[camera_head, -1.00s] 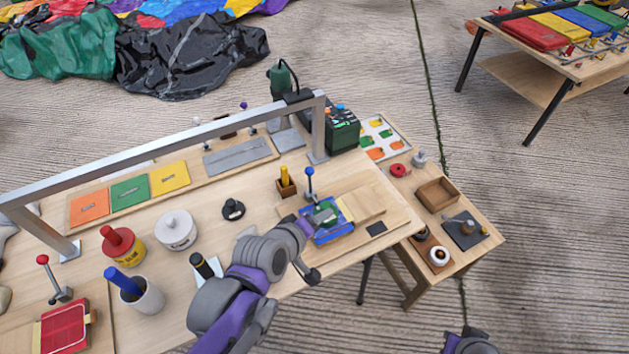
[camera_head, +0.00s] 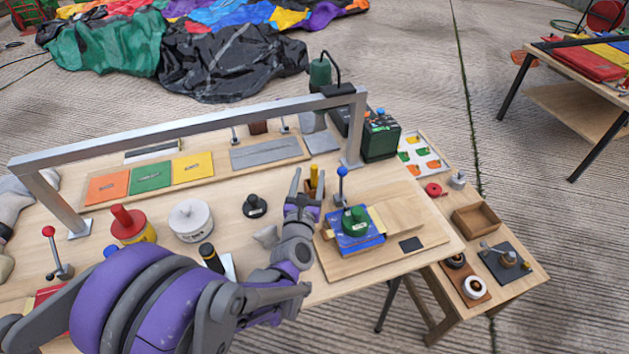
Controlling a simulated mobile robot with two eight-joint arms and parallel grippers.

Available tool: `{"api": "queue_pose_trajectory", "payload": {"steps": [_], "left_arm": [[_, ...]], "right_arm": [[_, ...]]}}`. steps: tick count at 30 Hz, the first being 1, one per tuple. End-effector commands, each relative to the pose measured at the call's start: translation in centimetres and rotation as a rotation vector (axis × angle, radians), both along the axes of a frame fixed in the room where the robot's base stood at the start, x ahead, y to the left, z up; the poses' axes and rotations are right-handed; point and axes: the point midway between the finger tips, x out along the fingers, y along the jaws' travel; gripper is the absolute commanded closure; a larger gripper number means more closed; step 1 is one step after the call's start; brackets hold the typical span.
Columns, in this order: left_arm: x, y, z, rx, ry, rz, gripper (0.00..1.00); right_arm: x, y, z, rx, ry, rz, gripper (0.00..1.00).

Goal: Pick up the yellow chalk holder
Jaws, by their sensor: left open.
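The yellow chalk holder (camera_head: 314,176) stands upright at the back of the workbench, left of the blue-knobbed lever. Its lower part and wooden base are largely hidden by my left gripper (camera_head: 308,184). The left gripper is open, with its fingers pointing away from me, one on the left of the yellow holder and one close to it on the right. I cannot tell whether either finger touches it. My right gripper is not in view.
A blue plate with a green knob (camera_head: 355,219) and a blue-knobbed lever (camera_head: 342,183) stand close on the right. A black knob (camera_head: 255,206) and a white lidded pot (camera_head: 190,220) are to the left. A metal frame (camera_head: 200,128) spans the bench behind.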

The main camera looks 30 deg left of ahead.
Motion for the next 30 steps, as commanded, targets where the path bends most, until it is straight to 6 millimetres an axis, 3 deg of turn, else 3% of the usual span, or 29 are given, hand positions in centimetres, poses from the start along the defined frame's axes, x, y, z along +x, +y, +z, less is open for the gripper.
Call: {"api": "queue_pose_trajectory", "payload": {"steps": [17, 24, 26, 30], "left_arm": [[6.5, 2.0, -1.5, 0.002, 0.003, -0.001, 0.39], [6.9, 2.1, -1.4, 0.003, 0.003, -0.002, 0.39], [6.9, 2.1, -1.4, 0.003, 0.003, -0.002, 0.46], [6.9, 2.1, -1.4, 0.003, 0.003, -0.002, 0.71]], "right_arm": [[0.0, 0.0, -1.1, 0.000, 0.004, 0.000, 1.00], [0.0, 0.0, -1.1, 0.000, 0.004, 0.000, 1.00], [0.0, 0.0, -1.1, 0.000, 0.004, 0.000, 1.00], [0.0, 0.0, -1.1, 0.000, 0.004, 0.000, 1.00]]}}
